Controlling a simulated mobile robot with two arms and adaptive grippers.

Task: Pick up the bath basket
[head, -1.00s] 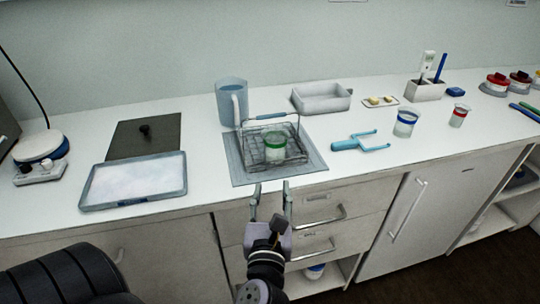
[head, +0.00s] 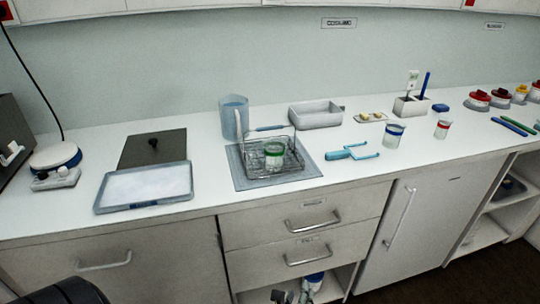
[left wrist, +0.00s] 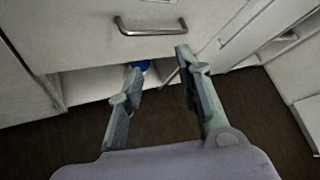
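The bath basket (head: 290,163) is a wire basket with a raised bail and a blue grip (head: 270,128). It stands on a grey-blue mat (head: 308,169) on the counter. A beaker with a green band (head: 273,154) sits inside it. My left gripper (head: 292,294) is low at the bottom edge of the head view, in front of the lower cabinets and well below the basket. In the left wrist view my left gripper (left wrist: 159,63) is open and empty, facing a drawer handle (left wrist: 150,27). My right gripper is not in view.
A blue jug (head: 235,117) stands close behind the basket. A tray of white material (head: 147,187) lies to the left. A blue forked tool (head: 352,152) and a blue-banded beaker (head: 394,136) are to the right. Drawer handles (head: 313,222) stick out below the counter.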

